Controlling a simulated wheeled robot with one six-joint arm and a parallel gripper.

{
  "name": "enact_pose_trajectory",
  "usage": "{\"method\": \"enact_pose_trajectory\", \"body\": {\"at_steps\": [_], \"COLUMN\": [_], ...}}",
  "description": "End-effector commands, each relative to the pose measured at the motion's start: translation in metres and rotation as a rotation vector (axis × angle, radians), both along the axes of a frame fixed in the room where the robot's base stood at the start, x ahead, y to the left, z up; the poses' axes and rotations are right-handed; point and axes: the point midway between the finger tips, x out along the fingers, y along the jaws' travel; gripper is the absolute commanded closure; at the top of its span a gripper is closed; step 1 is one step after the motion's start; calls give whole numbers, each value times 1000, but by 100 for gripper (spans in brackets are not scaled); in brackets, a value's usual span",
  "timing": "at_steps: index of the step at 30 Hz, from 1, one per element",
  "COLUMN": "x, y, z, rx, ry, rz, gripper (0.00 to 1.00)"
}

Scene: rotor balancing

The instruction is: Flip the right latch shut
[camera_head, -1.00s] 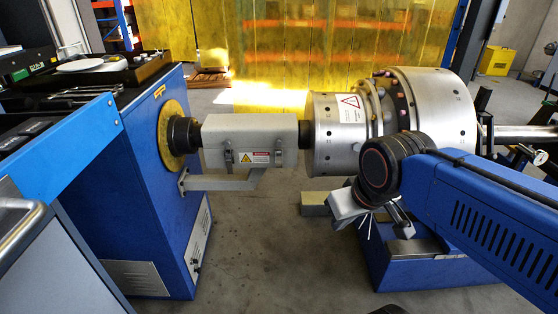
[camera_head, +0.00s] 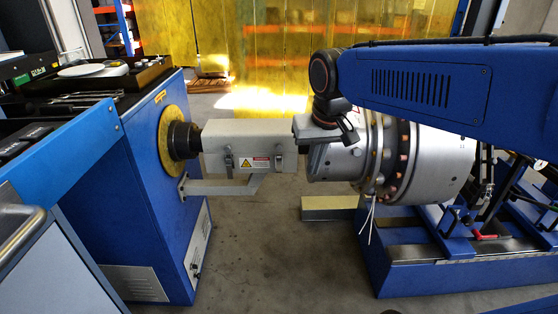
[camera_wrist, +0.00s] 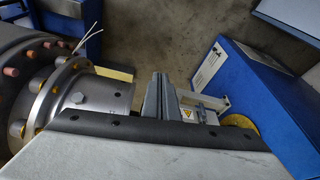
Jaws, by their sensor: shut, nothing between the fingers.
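The grey guard box (camera_head: 250,138) sits on the shaft between the blue machine and the rotor. On its front face are a left latch (camera_head: 229,160) and the right latch (camera_head: 279,161), with a warning label between them. I cannot tell whether the right latch is open or shut. My gripper (camera_head: 313,170) is shut and empty, just right of the box, in front of the rotor's left end. In the wrist view my gripper's fingers (camera_wrist: 158,82) are together beside the box. One latch (camera_wrist: 201,115) shows there beyond the label; the fingers seem to hide the other.
The large metal rotor (camera_head: 425,165) with bolts stands right of the box, partly behind my arm. Thin white wires (camera_head: 371,222) hang below it. A bracket (camera_head: 225,186) lies under the box. The blue machine (camera_head: 160,215) stands left. Floor in front of the box is clear.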

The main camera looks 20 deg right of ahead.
Motion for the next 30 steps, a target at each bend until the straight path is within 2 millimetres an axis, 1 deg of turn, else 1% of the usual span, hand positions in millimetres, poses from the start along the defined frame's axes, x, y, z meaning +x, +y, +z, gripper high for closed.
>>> {"method": "enact_pose_trajectory", "body": {"at_steps": [1, 9, 15, 18, 21, 24, 30], "x": [13, 76, 123, 141, 155, 165, 170], "y": [2, 12, 21, 25, 29, 31, 32], "z": [4, 24, 31, 33, 34, 35, 35], "rx": [2, 5, 5, 4, 2, 2, 1], "ry": [10, 55, 84, 98, 107, 111, 114], "rz": [-10, -74, -121, -141, -156, -167, -173], "gripper": [100, 100, 100, 100, 100, 100, 100]}}
